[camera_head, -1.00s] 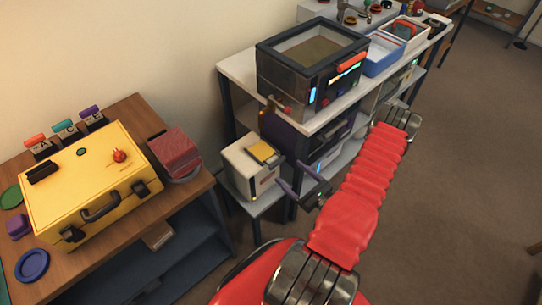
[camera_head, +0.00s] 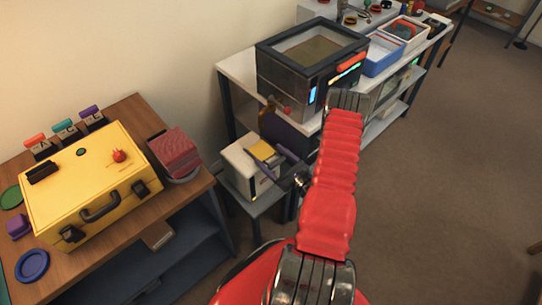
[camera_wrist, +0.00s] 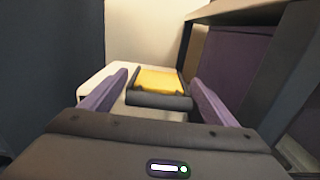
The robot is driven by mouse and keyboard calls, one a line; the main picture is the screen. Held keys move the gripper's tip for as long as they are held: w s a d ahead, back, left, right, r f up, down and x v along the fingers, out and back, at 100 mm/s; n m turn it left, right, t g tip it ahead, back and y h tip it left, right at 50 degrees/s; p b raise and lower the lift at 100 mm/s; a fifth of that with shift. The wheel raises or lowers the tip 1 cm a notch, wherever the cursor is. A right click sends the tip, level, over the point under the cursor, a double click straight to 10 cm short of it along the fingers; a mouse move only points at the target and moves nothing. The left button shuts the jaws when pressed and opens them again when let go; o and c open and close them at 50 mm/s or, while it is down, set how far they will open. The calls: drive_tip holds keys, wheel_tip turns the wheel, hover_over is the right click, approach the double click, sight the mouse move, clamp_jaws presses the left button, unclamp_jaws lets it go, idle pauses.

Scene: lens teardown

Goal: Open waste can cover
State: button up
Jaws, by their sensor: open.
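The waste can (camera_head: 240,174) is a white box on a low grey stand, left of the shelf unit. A yellow panel with a dark edge, seemingly its cover (camera_head: 262,147), lies on top and looks closed. In the wrist view the yellow cover (camera_wrist: 160,80) and its dark front bar (camera_wrist: 158,102) show ahead, between my two purple fingers. My gripper (camera_head: 268,158) is open and empty at the can's right side, close to the cover. It also shows in the wrist view (camera_wrist: 158,84). I cannot tell whether a finger touches the cover.
A white shelf unit (camera_head: 238,70) with a dark glass-topped box (camera_head: 300,80) stands just right of the can. A purple panel (camera_head: 284,133) is close behind my gripper. A wooden table (camera_head: 122,105) with a yellow case (camera_head: 85,180) is at the left.

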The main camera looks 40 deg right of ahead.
drive_tip(key=shift+w, duration=0.55)
drive_tip(key=shift+c, duration=0.7)
